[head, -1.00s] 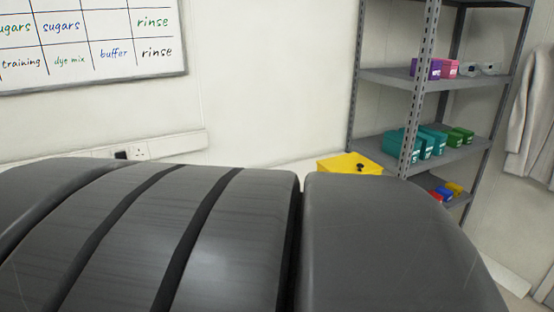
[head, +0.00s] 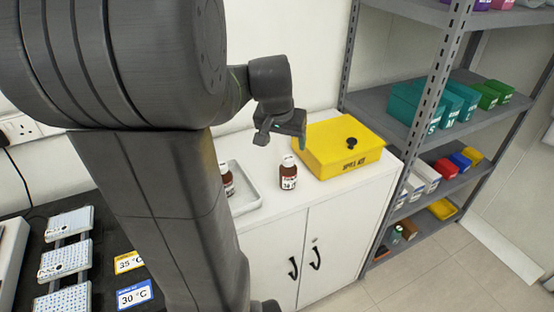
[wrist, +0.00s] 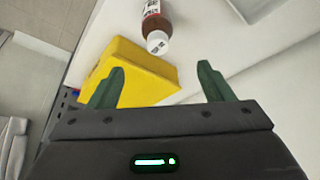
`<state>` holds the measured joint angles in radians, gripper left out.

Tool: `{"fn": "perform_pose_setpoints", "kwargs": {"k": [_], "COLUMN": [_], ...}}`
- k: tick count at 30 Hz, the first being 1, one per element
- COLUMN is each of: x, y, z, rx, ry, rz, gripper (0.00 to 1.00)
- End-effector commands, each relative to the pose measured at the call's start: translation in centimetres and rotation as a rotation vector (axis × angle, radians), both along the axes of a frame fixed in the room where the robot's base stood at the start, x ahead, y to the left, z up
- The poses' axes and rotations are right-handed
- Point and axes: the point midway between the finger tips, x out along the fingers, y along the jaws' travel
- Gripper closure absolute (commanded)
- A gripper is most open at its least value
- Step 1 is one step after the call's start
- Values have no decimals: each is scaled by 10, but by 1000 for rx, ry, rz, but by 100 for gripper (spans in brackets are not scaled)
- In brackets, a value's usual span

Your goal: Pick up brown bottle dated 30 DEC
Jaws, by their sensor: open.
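A brown bottle (head: 288,178) with a white cap and a white label stands upright on a white cabinet top; its label shows a large "30", the rest too small to read. My gripper (head: 282,134) is open and empty, above and behind the first bottle.
A yellow spill kit box (head: 338,148) stands just right of the bottle. The white tray (head: 245,205) is to its left. A grey shelf unit (head: 420,115) with coloured boxes stands at the right. The cabinet top in front of the bottle is clear.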

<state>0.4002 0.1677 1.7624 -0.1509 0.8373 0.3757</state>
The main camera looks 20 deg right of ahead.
Motion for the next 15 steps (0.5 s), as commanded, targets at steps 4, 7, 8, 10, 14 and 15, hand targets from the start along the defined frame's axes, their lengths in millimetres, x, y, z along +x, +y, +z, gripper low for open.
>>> {"fn": "perform_pose_setpoints", "kwargs": {"k": [4,7,8,10,14,15], "x": [7,12,14,17,20,21], "y": [-7,-11,-12,-15,-17,-18], "z": [-28,-45,-50,-59,-70,-71], "rx": [4,3,3,3,2,2], "ry": [7,7,7,5,5,3], "rz": [-1,-1,-1,1,1,1], "gripper": [26,26,26,26,26,26]}}
